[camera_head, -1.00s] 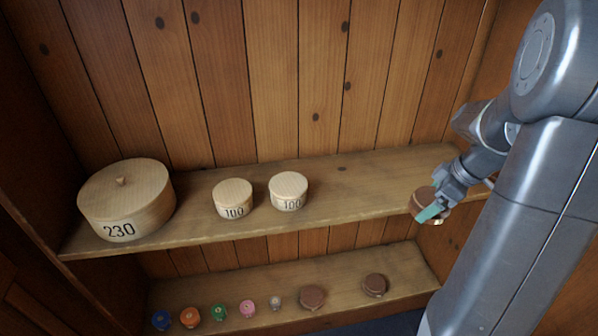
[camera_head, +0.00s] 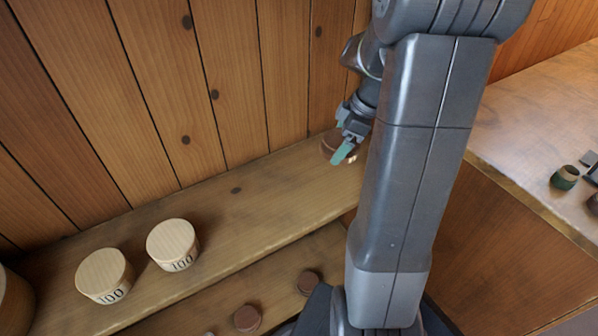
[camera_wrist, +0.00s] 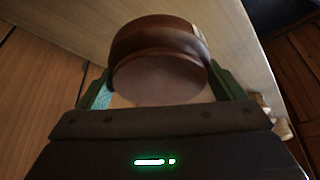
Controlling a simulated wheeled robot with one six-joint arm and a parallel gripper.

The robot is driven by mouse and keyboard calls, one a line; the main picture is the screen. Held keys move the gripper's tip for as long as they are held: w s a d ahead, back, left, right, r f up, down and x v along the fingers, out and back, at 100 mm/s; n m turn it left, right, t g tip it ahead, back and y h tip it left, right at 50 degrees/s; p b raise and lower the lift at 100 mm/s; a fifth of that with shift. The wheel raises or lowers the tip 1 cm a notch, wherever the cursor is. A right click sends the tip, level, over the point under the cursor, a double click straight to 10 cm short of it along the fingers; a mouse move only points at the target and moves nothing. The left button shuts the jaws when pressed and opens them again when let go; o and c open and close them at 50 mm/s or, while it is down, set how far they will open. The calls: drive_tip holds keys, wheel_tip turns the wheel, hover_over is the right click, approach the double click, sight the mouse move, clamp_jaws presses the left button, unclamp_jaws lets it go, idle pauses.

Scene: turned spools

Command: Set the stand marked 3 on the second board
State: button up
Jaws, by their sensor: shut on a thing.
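My gripper (camera_head: 346,143) is shut on a round brown wooden stand (camera_head: 331,147). It holds the stand near the right end of the upper board (camera_head: 245,205); I cannot tell from the head view whether they touch. In the wrist view the stand (camera_wrist: 160,65) sits between the two green fingers, its flat round face toward the camera. No number shows on it. Two similar brown stands, one (camera_head: 247,318) and another (camera_head: 308,282), are on the lower board (camera_head: 205,305). No numbers are readable on them.
Two pale round boxes marked 100, one (camera_head: 104,275) and another (camera_head: 173,244), stand on the upper board. A larger pale box (camera_head: 12,305) is cut off at the left. A counter (camera_head: 530,130) at right holds a green cup-like thing (camera_head: 565,177).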

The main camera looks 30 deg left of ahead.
sight(358, 146)
wheel_tip(358, 146, down, 10)
drive_tip(key=shift+r, duration=0.25)
drive_tip(key=shift+f, duration=0.1)
drive_tip(key=shift+w+f+b, duration=0.1)
drive_tip(key=shift+f+b, duration=0.05)
drive_tip(key=shift+b, duration=0.15)
drive_tip(key=o, duration=0.8)
drive_tip(key=shift+o, duration=0.2)
drive_tip(key=shift+r+p, duration=0.35)
drive_tip(key=v, duration=1.1)
drive_tip(key=shift+d+r, duration=0.15)
drive_tip(key=shift+r, duration=0.25)
drive_tip(key=shift+w, duration=0.1)
